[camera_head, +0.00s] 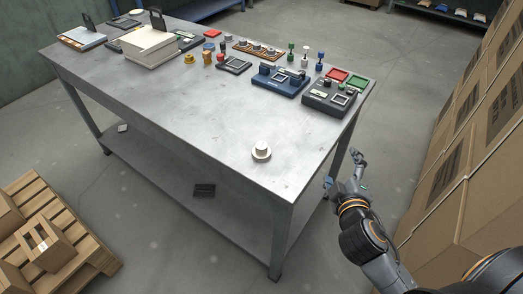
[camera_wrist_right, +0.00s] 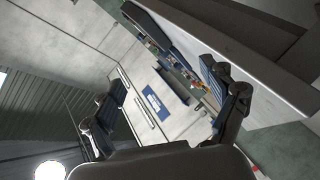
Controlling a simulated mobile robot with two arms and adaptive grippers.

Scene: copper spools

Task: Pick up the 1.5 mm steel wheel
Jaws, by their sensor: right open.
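No label reading 1.5 mm is legible, so I cannot tell which item is the steel wheel. A brown wooden rack (camera_head: 270,55) at the back of the table holds several small greyish round pieces. A pale flanged spool (camera_head: 261,150) stands alone near the table's front right corner. My right gripper (camera_head: 343,172) is beyond the table's right edge, apart from these things. In the right wrist view my right gripper (camera_wrist_right: 166,105) has its fingers spread with nothing between them. My left gripper is not in view.
Stacked cardboard boxes (camera_head: 475,130) stand to the right of my arm. A wooden pallet (camera_head: 85,235) is on the floor.

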